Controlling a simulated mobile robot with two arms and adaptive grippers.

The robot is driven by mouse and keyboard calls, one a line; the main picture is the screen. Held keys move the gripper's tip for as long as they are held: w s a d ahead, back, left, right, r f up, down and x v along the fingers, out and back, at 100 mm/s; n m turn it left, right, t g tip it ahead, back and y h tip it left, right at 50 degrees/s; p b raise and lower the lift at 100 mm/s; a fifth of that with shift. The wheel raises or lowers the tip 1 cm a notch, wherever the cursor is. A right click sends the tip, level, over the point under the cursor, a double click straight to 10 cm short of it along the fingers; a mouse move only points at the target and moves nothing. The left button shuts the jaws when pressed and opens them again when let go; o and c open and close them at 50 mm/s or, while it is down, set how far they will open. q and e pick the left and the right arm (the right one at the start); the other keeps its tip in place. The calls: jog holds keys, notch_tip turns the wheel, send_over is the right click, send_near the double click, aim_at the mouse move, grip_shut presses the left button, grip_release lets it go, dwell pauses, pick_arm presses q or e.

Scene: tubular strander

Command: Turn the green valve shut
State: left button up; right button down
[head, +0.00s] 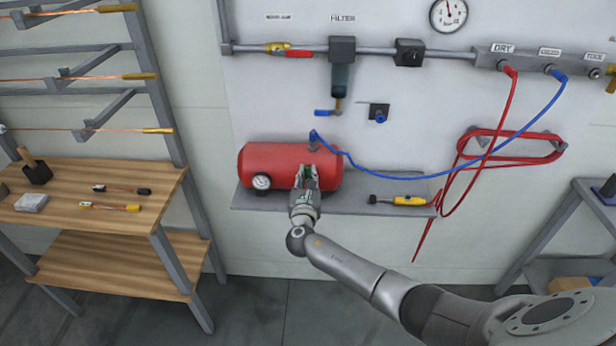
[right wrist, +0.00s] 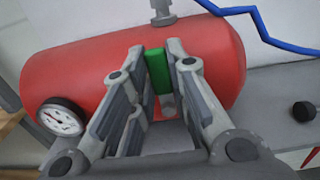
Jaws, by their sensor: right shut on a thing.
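The green valve (right wrist: 157,72) shows in the right wrist view as an upright green handle at the front of the red tank (right wrist: 80,75). In the head view the red tank (head: 262,160) lies on a grey shelf, and only a little green shows between my fingers. My right gripper (head: 307,174) is at the front of the tank, shut on the green valve. In the right wrist view its fingers (right wrist: 160,62) stand on either side of the handle. A grey stem below the handle is partly hidden by the fingers. My left gripper is out of view.
A gauge (head: 261,182) sits on the tank's left front. A blue hose (head: 430,174) runs from the tank's top to the wall manifold. A yellow tool (head: 408,201) lies on the shelf (head: 350,207). A wooden workbench (head: 150,208) stands at the left.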

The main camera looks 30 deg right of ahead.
jog(key=shift+f, duration=0.1)
jog(key=c, duration=1.4)
grip_release()
jog(key=v, duration=1.2)
jog(key=shift+s, duration=0.1)
